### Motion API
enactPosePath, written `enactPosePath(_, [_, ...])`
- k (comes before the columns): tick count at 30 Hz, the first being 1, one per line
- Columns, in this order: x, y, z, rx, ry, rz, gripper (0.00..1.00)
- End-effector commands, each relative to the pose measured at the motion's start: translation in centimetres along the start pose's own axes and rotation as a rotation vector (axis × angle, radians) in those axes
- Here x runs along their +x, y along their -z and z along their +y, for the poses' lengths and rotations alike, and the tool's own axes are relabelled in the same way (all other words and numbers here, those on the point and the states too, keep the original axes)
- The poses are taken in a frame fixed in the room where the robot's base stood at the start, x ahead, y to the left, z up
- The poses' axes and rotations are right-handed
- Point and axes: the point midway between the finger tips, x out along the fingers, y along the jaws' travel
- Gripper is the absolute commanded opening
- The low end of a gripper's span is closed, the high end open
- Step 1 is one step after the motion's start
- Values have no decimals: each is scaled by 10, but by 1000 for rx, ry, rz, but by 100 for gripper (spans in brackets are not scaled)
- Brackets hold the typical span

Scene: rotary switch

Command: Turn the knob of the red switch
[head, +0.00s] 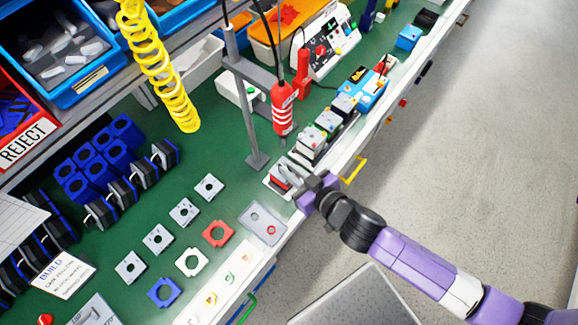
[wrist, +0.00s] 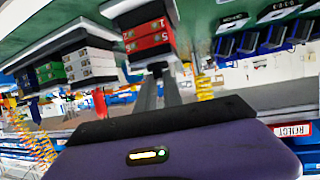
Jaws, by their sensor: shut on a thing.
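The red switch (head: 279,176) sits on a light base at the front edge of the green bench in the head view. In the wrist view, the red switch (wrist: 147,37) appears upside down, with small white markings on its red body. My gripper (head: 296,183) reaches it from the bench's front side. In the wrist view, the grey fingers of my gripper (wrist: 160,88) run up to the switch's face and are close together, shut on its knob. The knob itself is hidden between the fingers, so its angle cannot be read.
A red hanging tool (head: 283,108) on a grey stand is just behind the switch. Other switches (head: 310,139) line the bench edge beyond it. A grey plate (head: 262,222) lies on the near side. The floor (head: 470,150) in front is clear.

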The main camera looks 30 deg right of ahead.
Motion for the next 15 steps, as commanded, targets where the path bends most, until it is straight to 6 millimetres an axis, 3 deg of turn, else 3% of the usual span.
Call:
enactPosePath(1, [-2,2,-8,-14,47,-1,0])
enactPosePath(15, [-1,-3,2,-126,315,-4,0])
